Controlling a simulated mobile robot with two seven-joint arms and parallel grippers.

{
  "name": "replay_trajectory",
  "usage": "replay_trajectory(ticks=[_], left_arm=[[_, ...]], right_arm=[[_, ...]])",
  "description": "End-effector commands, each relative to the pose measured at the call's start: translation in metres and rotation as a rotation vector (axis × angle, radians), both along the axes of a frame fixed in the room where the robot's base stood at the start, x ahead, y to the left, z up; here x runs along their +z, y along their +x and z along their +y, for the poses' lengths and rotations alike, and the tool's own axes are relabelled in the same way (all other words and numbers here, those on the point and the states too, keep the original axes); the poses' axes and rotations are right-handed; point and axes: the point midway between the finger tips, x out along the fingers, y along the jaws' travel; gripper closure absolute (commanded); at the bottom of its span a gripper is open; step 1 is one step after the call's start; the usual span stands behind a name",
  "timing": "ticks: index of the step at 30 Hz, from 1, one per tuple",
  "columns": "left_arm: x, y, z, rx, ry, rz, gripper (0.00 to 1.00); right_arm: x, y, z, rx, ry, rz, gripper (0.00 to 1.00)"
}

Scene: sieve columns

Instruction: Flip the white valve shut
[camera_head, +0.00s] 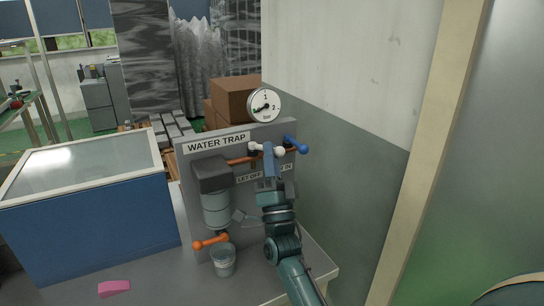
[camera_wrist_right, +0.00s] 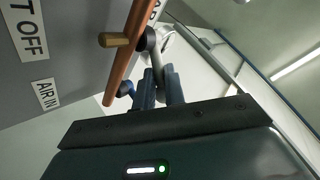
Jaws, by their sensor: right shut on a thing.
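The white valve (camera_head: 278,151) sits on the copper pipe along the top of the grey water trap panel (camera_head: 186,171). My right gripper (camera_head: 270,155) reaches up to it from below, and its fingers are shut on the white handle. In the right wrist view, the fingers (camera_wrist_right: 160,88) close around the pale lever (camera_wrist_right: 156,62), which runs up to a dark round hub beside the copper pipe (camera_wrist_right: 124,60). Part of the handle is hidden by the fingers. My left gripper is not in view.
A blue valve (camera_head: 303,149) is close on the right; it also shows in the right wrist view (camera_wrist_right: 126,89). An orange valve (camera_head: 211,243) hangs below the filter bowl (camera_head: 216,208), above a bucket (camera_head: 223,262). A gauge (camera_head: 264,105) tops the panel. The wall is close on the right.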

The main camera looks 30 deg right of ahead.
Motion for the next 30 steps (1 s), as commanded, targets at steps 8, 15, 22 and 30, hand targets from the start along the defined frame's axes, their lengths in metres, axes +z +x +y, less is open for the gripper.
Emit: replay_trajectory(ticks=[8,15,22,30], left_arm=[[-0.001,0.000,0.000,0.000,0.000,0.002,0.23],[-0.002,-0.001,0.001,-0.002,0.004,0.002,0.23],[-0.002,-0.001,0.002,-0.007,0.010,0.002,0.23],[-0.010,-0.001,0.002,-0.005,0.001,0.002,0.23]], right_arm=[[0.000,-0.001,-0.001,-0.024,0.001,-0.005,1.00],[0.000,-0.001,-0.001,-0.023,0.001,-0.004,1.00],[0.000,-0.001,0.000,-0.022,0.000,-0.003,0.79],[-0.010,0.000,0.001,-0.020,0.000,-0.001,0.79]])
